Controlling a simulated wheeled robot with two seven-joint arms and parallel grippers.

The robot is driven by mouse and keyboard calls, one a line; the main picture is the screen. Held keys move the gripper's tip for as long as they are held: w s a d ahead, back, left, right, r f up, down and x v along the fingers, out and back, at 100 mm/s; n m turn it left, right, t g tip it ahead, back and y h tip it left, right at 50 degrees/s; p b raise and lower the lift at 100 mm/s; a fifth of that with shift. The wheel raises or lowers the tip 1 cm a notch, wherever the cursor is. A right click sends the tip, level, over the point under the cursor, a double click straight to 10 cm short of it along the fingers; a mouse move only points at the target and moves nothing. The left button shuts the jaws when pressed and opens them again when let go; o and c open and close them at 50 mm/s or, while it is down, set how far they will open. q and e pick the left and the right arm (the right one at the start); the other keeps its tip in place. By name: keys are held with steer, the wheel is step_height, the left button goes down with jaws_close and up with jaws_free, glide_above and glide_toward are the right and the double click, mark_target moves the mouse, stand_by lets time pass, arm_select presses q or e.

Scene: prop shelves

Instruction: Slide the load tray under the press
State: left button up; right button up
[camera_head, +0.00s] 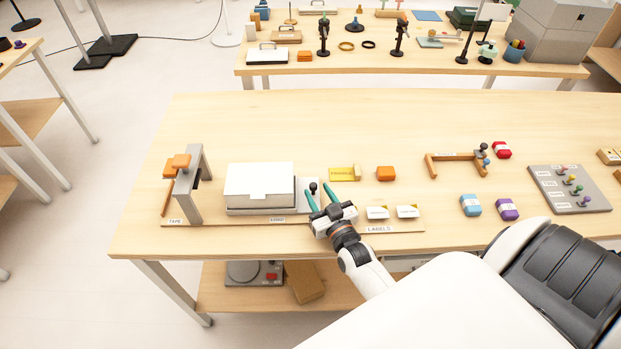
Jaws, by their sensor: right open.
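A grey tray (262,211) sits on a wooden base board and carries a closed white box (259,182). At its right end is a grey part with a black knob (313,186). My right gripper (313,191) is open, with its green fingers on either side of the knob; I cannot tell if they touch it. To the left of the box stands a grey arch-shaped frame (193,190) with orange parts on top, beside the word TAPE; it seems to be the press. A gap separates it from the box. My left gripper is not in view.
White label pads (408,211) lie right of my gripper on the board. A yellow block (344,174) and an orange block (386,173) lie behind it. Further right are a wooden bracket (456,171), a blue block (470,204) and a grey peg board (569,190). The table's back left is clear.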

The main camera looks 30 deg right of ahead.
mark_target(315, 188)
steer(key=w, duration=0.3)
steer(key=w+d, duration=0.1)
steer(key=w, duration=0.1)
steer(key=shift+w, duration=0.3)
jaws_close()
